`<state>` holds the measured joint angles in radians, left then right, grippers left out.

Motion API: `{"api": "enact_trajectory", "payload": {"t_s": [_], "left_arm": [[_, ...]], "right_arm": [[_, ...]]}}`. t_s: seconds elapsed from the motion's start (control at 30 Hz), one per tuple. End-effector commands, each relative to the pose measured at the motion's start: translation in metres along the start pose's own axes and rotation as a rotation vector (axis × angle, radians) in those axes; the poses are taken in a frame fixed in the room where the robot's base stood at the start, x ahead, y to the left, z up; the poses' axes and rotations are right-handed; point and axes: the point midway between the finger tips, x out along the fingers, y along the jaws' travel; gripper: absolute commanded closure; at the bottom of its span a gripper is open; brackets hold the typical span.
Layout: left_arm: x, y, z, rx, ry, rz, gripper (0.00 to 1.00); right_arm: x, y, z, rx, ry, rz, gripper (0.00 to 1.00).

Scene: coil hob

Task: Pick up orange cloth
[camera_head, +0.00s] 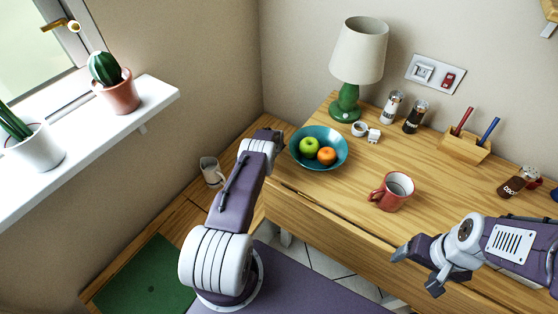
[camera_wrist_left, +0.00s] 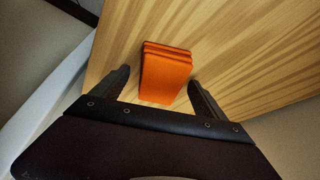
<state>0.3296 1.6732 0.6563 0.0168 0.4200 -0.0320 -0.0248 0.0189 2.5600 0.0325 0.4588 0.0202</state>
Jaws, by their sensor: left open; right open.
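The orange cloth (camera_wrist_left: 165,75) is a folded, layered stack lying on a wooden surface in the left wrist view. My left gripper (camera_wrist_left: 158,80) is open, with one finger on each side of the cloth; a gap shows on both sides. I cannot tell how high the fingers are above the surface. In the head view the cloth is not visible, and my left arm hides its own fingers. My right gripper (camera_head: 416,270) is open and empty at the front edge of the desk.
The wooden desk (camera_head: 335,195) holds a teal bowl (camera_head: 335,165) of fruit, a red mug (camera_head: 392,192), a green lamp (camera_head: 358,55), shakers and a pen holder (camera_head: 463,150). A white jug (camera_head: 211,172) stands left of my left arm. A sill with cacti (camera_head: 104,68) is at left.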

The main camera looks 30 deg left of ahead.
Motion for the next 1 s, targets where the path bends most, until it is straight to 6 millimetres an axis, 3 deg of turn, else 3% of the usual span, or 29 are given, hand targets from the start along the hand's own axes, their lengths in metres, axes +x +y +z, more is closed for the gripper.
{"api": "enact_trajectory", "payload": {"t_s": [0.27,0.5,0.57,0.77,0.87,1.0], "left_arm": [[0.000,0.000,0.000,0.000,0.001,0.000,0.16],[0.000,0.000,0.000,0.000,0.001,0.000,0.80],[0.000,0.000,0.000,0.000,0.001,0.000,0.89],[-0.004,0.000,-0.002,0.000,0.001,0.000,0.89],[-0.019,0.000,-0.009,0.000,0.003,0.000,0.89],[-0.054,0.000,-0.024,0.000,0.003,0.000,0.89]], "right_arm": [[0.001,0.000,0.000,0.000,0.000,0.000,0.22],[0.001,0.000,0.000,0.000,0.000,0.000,0.22],[0.001,0.000,0.000,0.000,0.000,0.000,0.22],[-0.004,0.000,0.000,0.000,0.000,0.000,0.22],[-0.019,0.000,-0.002,0.000,0.000,0.000,0.22],[-0.035,-0.001,-0.004,0.000,0.000,0.000,0.22]]}}
